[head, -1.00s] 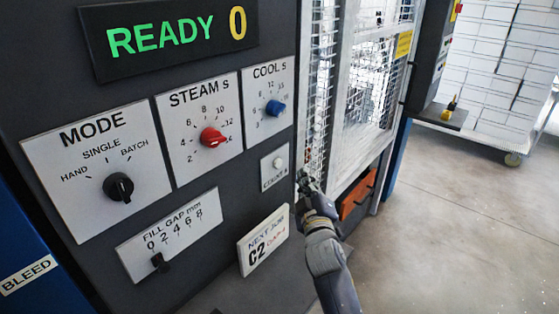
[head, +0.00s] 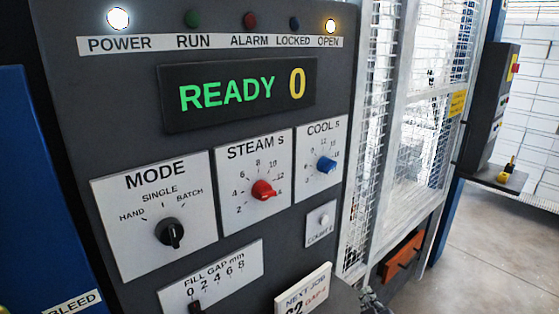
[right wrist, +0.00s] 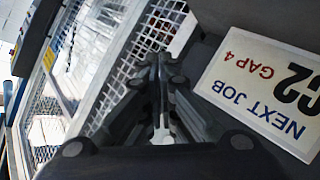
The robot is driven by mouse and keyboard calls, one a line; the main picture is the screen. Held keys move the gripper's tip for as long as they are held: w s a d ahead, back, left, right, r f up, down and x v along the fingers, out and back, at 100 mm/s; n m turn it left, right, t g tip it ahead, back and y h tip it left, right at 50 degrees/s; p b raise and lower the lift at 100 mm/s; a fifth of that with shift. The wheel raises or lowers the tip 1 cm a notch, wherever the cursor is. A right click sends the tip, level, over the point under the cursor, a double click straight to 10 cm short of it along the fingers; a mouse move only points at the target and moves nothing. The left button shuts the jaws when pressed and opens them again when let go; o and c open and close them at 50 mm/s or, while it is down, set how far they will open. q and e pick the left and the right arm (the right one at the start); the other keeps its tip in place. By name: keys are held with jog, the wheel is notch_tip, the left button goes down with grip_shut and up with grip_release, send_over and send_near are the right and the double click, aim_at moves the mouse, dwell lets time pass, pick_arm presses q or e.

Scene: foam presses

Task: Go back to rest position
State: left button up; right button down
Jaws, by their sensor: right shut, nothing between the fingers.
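My right gripper (head: 370,296) shows only as a small part at the bottom edge of the head view, below the mesh guard. In the right wrist view its fingers (right wrist: 158,62) are closed together with nothing between them. They are apart from the NEXT JOB card (right wrist: 262,92), which is to their right and reads C2, GAP 4. My left gripper is not in view. The press control panel (head: 80,105) fills the left and middle of the head view. Its display (head: 240,94) reads READY 0.
The POWER lamp (head: 118,18) and the OPEN lamp (head: 330,26) are lit. The panel has a black MODE knob (head: 170,233), a red STEAM knob (head: 263,190) and a blue COOL knob (head: 326,165). A mesh guard (head: 420,140) stands to the right. Open floor (head: 480,240) lies beyond.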

jog(key=s+a+f+m+g+y, duration=0.1)
jog(key=s+f+g, duration=0.25)
jog(key=s, duration=0.65)
jog(key=s+a+f+m+g+y, duration=0.1)
jog(key=s+f+g, duration=0.25)
jog(key=s, duration=0.65)
jog(key=s+a+f+m+g+y, duration=0.1)
jog(key=s+a+f+g, duration=0.2)
jog(key=s, duration=0.7)
notch_tip(320, 180, down, 31)
jog(key=s+d+g+b, duration=0.1)
jog(key=s+g+b, duration=0.1)
jog(key=b, duration=0.2)
jog(key=s+d+f+b, duration=0.3)
jog(key=s+f+b, duration=0.1)
jog(key=s+f, duration=1.3)
notch_tip(320, 180, down, 4)
jog(key=shift+s+d+n+g, duration=0.15)
jog(key=shift+s+n+g, duration=0.15)
jog(key=shift+g, duration=0.1)
